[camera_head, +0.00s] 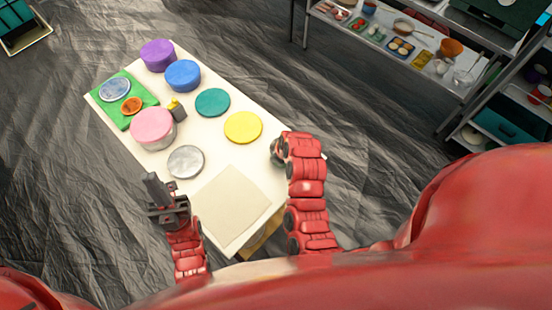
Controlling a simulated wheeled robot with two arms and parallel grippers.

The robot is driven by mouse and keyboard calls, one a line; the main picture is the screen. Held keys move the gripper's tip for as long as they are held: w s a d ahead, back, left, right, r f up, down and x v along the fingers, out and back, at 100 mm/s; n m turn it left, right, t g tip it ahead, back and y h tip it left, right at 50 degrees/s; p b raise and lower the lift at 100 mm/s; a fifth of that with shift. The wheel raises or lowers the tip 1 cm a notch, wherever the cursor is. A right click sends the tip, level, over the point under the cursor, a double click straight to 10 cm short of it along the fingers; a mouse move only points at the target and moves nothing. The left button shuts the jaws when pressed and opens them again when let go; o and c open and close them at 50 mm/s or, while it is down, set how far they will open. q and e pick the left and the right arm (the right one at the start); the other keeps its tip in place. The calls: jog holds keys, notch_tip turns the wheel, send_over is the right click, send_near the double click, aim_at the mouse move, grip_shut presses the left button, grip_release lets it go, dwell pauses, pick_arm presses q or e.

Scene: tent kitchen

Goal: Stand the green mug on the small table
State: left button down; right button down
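A small white table (97,95) stands in front of me, running from upper left to lower middle. My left gripper (157,188) is at its near left edge, with dark fingers and nothing visible in them; their gap is unclear. My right arm is over the table's right edge, and its gripper is mostly hidden by its own links. A small dark grey-green shape (277,153) shows beside that arm's end; I cannot tell whether it is the green mug or part of the gripper. No other mug is plainly visible.
The table holds a pink round tin (153,128), a purple one (157,55), a blue one (183,75), teal (212,102), yellow (243,127) and grey (186,161) discs, a green board (146,96) and a cream square mat (231,205). Shelves (440,70) stand upper right.

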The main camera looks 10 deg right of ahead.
jog(key=shift+f, duration=0.45)
jog(key=shift+f, duration=0.15)
jog(key=c, duration=1)
grip_release()
